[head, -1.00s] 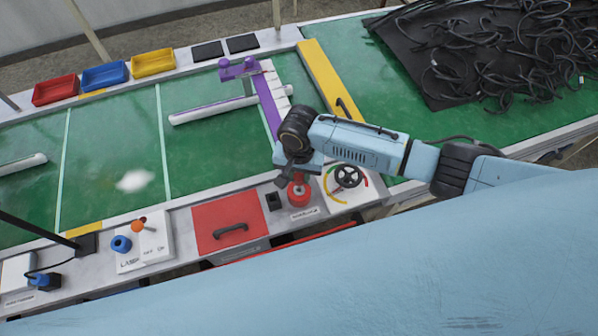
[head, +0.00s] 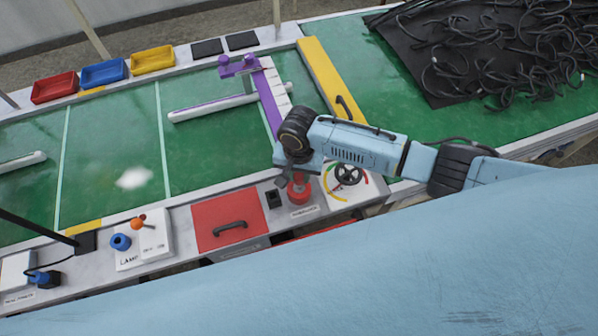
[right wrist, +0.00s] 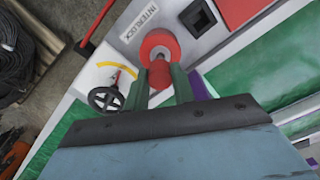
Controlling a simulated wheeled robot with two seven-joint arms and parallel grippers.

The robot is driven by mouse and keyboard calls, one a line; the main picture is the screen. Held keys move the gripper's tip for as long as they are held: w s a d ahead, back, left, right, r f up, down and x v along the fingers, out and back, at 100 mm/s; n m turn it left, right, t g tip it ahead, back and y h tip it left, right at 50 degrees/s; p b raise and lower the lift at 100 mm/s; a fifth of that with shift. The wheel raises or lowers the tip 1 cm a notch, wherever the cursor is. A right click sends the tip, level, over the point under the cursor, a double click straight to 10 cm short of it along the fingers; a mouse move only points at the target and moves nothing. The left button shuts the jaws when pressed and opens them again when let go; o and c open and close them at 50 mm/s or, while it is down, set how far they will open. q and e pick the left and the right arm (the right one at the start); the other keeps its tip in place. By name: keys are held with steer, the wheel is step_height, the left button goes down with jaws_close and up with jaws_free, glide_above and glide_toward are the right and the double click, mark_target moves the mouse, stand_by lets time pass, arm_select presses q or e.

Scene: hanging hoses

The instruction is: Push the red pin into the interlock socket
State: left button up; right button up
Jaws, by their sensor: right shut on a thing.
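The red pin (right wrist: 159,74) is a short red cylinder between my right gripper's two fingers in the right wrist view. My right gripper (right wrist: 160,69) is shut on it. Beyond the pin is a wider red disc (right wrist: 158,42) beside the INTERLOCK label; I cannot tell whether the disc belongs to the pin or the socket, or how deep the pin sits. In the head view the red parts (head: 299,189) stand on the front ledge, just below my right gripper (head: 290,178). My left gripper is not in view.
A black square block with a recess (right wrist: 198,17) stands beside the disc. A handwheel (head: 347,176) with a coloured arc is close on the other side. A red handled panel (head: 230,222) lies left. Black hoses (head: 510,50) lie at the back right.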

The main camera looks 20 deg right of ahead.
mark_target(299, 176)
steer(key=shift+f+b, duration=1.05)
steer(key=shift+f, duration=0.85)
steer(key=o, duration=1)
steer(key=shift+o, duration=0.2)
steer(key=shift+r, duration=0.1)
step_height(299, 176, up, 13)
steer(key=p, duration=0.2)
steer(key=shift+r, duration=0.15)
